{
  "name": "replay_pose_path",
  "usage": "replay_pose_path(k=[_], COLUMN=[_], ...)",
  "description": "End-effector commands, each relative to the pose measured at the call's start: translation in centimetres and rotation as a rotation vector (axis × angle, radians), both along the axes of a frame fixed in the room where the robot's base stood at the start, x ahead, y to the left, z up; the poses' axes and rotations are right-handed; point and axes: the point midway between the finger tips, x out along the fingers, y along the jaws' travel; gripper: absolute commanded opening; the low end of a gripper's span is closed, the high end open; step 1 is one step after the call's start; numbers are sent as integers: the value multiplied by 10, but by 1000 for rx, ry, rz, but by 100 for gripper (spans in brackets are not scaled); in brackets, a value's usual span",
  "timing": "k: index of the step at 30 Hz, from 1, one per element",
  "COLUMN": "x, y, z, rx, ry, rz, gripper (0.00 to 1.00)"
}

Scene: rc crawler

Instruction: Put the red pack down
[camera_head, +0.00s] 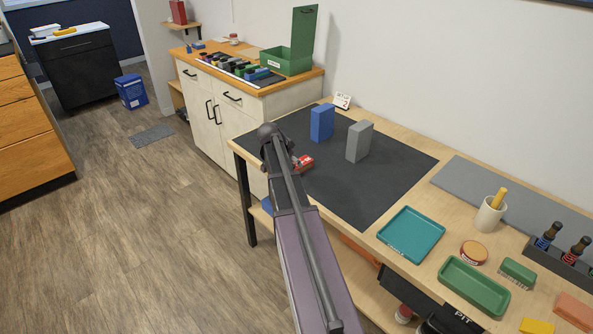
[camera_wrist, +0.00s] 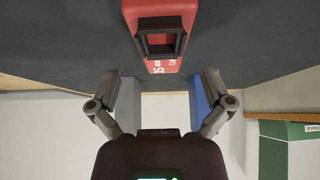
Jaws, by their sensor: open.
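The red pack (camera_head: 304,162) is on the dark mat (camera_head: 375,190), close to the end of my arm, which hides part of it. In the wrist view the red pack (camera_wrist: 160,66) has a dark rectangular frame on its face and pale lettering at its near end. It appears to rest on the mat. My gripper (camera_wrist: 160,75) is open, its two fingers spread on either side of the pack's near end. No contact between the fingers and the pack shows. In the head view my arm hides the fingers.
A blue block (camera_head: 322,123) and a grey block (camera_head: 359,142) stand upright on the mat behind the pack. A teal tray (camera_head: 411,234) and a green tray (camera_head: 474,287) lie to the right. The mat's front right part is clear.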

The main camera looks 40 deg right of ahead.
Motion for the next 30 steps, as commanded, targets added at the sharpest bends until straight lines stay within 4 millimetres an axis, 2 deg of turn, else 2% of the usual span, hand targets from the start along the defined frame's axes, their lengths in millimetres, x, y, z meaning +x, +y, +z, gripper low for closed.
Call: replay_pose_path(k=[3,12,30], x=[3,4,4], y=[-7,-19,-21], z=[-13,-31,-33], rx=[0,0,0], ry=[-1,0,0], rz=[-1,0,0], gripper=[100,100,100])
